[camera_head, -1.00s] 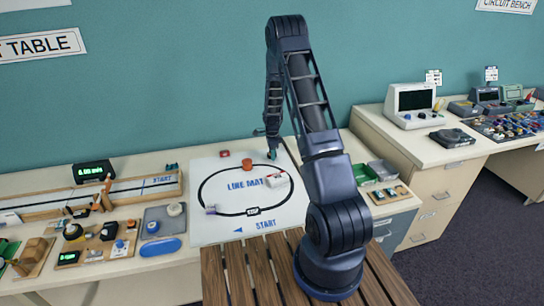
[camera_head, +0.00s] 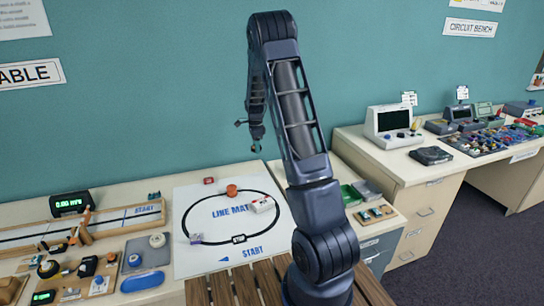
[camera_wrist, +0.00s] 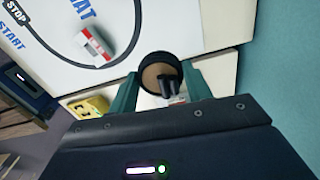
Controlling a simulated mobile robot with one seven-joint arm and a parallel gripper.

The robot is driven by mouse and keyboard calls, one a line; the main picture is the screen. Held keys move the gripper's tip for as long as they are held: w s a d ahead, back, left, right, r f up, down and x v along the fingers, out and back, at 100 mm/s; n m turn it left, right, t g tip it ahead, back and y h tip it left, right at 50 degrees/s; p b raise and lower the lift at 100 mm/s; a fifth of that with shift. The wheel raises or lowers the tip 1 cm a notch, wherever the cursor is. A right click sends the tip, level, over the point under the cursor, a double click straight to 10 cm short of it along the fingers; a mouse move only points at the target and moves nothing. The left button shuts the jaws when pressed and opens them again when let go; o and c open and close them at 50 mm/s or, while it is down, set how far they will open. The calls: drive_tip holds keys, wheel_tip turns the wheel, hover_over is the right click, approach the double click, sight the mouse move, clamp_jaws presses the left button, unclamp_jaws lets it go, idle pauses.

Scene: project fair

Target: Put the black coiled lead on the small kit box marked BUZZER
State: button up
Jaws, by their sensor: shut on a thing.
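My gripper (camera_wrist: 163,90) has teal fingers and is shut on the black coiled lead (camera_wrist: 147,63), a round black ring with a tan middle and dark plug-like ends. In the head view my gripper (camera_head: 255,146) hangs in the air above the back right of the line mat, against the teal wall; the lead is too small to make out there. I cannot read the word BUZZER on anything. A small white and red box (camera_head: 262,204) lies on the mat; it also shows in the wrist view (camera_wrist: 96,45), but its marking is not legible.
The line mat (camera_head: 188,262) also bears an orange-red cylinder (camera_head: 232,190) and a small grey car (camera_head: 196,238). Green and grey trays (camera_head: 349,195) and a component board (camera_head: 376,213) lie to the right. The bench at far right holds instruments and small parts.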

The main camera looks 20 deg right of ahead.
drive_tip(key=s+d+r+n, duration=0.1)
drive_tip(key=d+r, duration=0.5)
drive_tip(key=d, duration=0.7)
drive_tip(key=d+r, duration=0.5)
drive_tip(key=d, duration=0.8)
wheel_tip(320, 180, down, 19)
drive_tip(key=shift+f, duration=0.2)
drive_tip(key=shift+f, duration=0.1)
drive_tip(key=o, duration=1)
drive_tip(key=shift+c, duration=0.2)
